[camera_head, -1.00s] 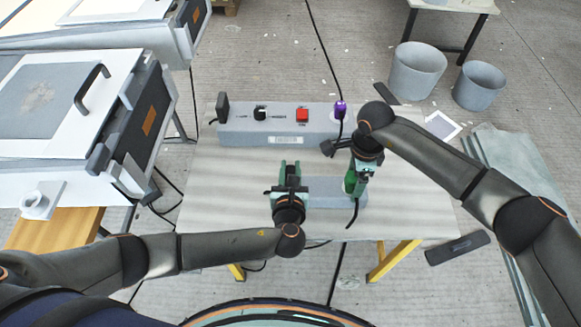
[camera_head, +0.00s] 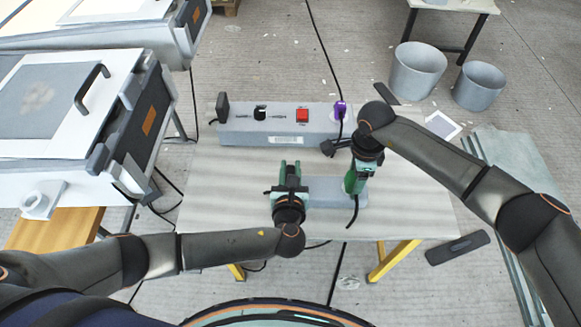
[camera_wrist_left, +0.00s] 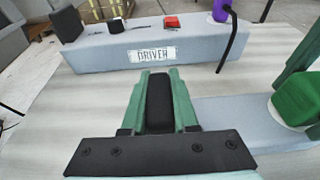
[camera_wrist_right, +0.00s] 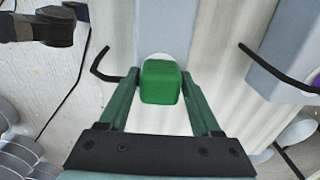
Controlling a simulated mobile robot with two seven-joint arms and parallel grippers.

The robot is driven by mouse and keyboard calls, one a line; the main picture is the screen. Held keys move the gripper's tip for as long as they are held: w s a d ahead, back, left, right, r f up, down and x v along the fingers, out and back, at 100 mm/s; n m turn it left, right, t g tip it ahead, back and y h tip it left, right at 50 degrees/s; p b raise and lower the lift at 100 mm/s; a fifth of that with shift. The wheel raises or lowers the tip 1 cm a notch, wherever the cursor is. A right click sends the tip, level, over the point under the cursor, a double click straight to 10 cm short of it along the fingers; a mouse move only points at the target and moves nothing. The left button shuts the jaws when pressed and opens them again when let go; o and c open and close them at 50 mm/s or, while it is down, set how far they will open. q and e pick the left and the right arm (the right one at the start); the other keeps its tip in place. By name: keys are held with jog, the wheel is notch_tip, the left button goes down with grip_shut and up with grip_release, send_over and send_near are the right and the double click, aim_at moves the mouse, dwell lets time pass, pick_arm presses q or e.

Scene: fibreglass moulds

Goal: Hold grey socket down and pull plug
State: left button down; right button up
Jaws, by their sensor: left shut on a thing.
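The grey socket (camera_head: 322,190) is a low block on the table, and it also shows in the left wrist view (camera_wrist_left: 235,118). The green plug (camera_wrist_right: 160,82) stands at its right end, with a black cable (camera_head: 355,212) hanging toward the table's front edge. My left gripper (camera_head: 290,167) is shut on a black upright piece (camera_wrist_left: 160,100) at the socket's left end. My right gripper (camera_head: 354,178) has one finger on each side of the green plug. Its fingers look spread wider than the left ones, with slim gaps beside the plug. The black piece's lower part is hidden.
A long grey box labelled DRIVER (camera_wrist_left: 150,50) lies behind, with a red switch (camera_head: 302,115), a black knob (camera_head: 260,113) and a purple plug (camera_head: 340,109). A grey mould case (camera_head: 60,130) stands left. Buckets (camera_head: 417,72) stand on the floor at the back right. The table's left front is clear.

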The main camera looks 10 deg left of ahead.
grip_shut()
dwell(0.3)
jog(key=shift+r, duration=0.1)
jog(key=shift+r, duration=2.95)
jog(key=shift+r, duration=0.1)
jog(key=shift+r, duration=2.4)
